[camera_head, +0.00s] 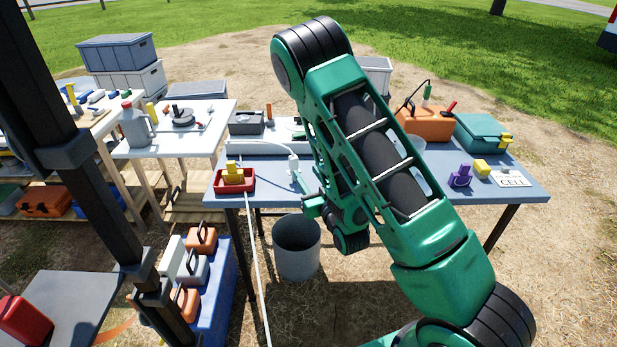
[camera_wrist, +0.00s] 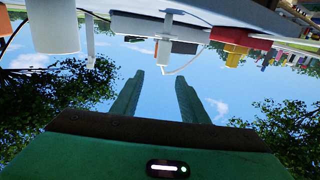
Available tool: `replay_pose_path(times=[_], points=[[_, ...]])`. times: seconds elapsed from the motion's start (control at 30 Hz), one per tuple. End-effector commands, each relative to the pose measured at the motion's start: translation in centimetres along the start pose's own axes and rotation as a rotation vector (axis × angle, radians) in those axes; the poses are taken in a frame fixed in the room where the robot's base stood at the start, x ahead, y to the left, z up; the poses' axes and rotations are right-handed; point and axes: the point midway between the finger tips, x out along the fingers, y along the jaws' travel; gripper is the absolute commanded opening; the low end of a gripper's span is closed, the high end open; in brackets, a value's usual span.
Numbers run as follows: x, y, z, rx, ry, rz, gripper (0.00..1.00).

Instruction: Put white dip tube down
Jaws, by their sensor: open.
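A long thin white tube (camera_head: 257,265), which looks like the dip tube, slants from the front edge of the blue-grey table (camera_head: 350,180) down toward the ground. Its lower end is out of frame. My gripper (camera_head: 308,202) is at the table's front edge, right of this tube and apart from it. A white upright fitting (camera_head: 293,165) with a curved white hose stands just behind the gripper. My arm hides the middle of the table.
A red tray (camera_head: 235,187) with a yellow piece sits left on the table. A grey bucket (camera_head: 297,250) stands on the ground below the front edge. A purple block (camera_head: 460,177), a yellow block (camera_head: 481,168) and a teal case (camera_head: 482,132) are at right.

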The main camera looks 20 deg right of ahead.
Motion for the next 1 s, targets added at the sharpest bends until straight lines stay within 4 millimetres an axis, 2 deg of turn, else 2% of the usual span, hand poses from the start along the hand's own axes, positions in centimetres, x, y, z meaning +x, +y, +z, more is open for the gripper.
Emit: replay_pose_path(times=[0.57,0.67,0.8,1.0], points=[[-0.3,0.2,-0.6,-0.001,-0.014,0.003,0.4],[0.2,1.3,-0.8,-0.001,-0.072,0.022,0.4],[0.6,3.8,-1.2,0.001,-0.211,0.064,0.4],[-1.1,8.1,-1.9,0.017,-0.436,0.142,0.4]])
